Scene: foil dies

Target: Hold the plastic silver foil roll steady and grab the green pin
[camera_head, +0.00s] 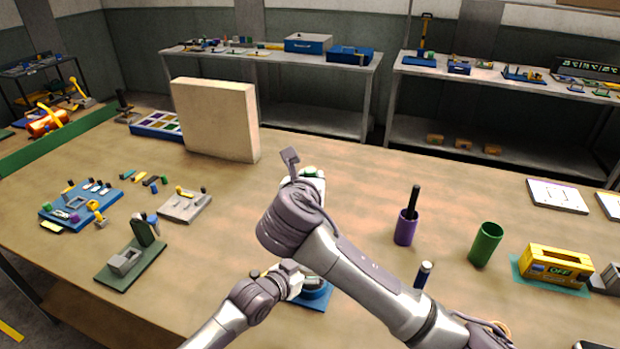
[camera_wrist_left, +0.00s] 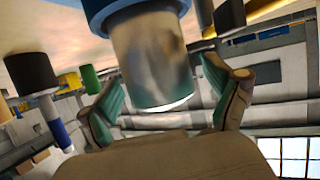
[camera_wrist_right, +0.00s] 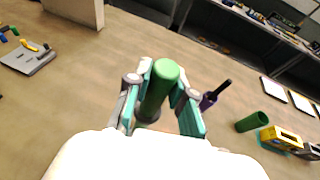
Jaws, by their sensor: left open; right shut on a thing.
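The silver foil roll (camera_wrist_left: 150,62) is a shiny cylinder on a blue base, seen large in the left wrist view between the fingers of my left gripper (camera_wrist_left: 168,100). The fingers are open on either side of it with gaps visible. In the head view the roll (camera_head: 315,283) sits on its blue base (camera_head: 318,302), partly hidden by my arms. The green pin (camera_wrist_right: 156,88) stands between the fingers of my right gripper (camera_wrist_right: 160,105), which is shut on it. In the head view only a green bit shows at my right gripper (camera_head: 312,178); its fingers are mostly hidden.
A purple cup (camera_head: 405,230) with a dark rod, a green cup (camera_head: 486,245) and a yellow box (camera_head: 553,265) stand on the right. A beige block (camera_head: 215,120) stands at the back left. Small fixtures, including a green stand (camera_head: 130,262), lie on the left.

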